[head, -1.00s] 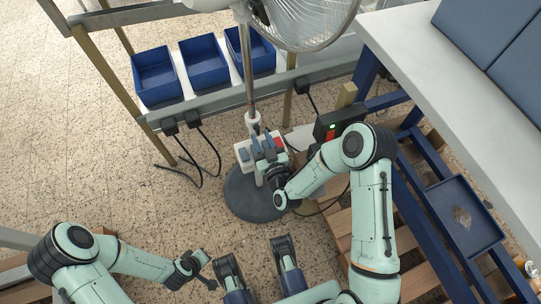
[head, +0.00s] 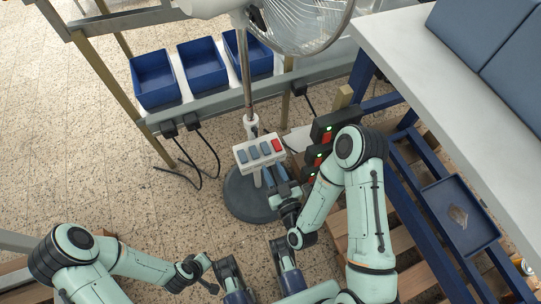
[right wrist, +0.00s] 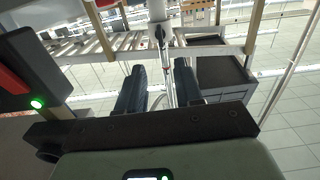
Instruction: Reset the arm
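My right gripper (head: 276,174) is just below the fan's control box (head: 260,152) in the head view, pointing up toward it. The white control box has three blue-grey keys and one red key, all uncovered. It sits on the pole of a standing fan (head: 300,22) with a round dark base (head: 246,196). My left gripper (head: 205,276) is low in the head view, small and turned away, so its opening cannot be told.
Dark boxes with green lights (head: 333,124) stand close right of my right gripper. Three blue bins (head: 205,64) line a rack behind. A light worktop (head: 440,100) and blue frame with a tray (head: 459,216) are at right. Open speckled floor lies at left.

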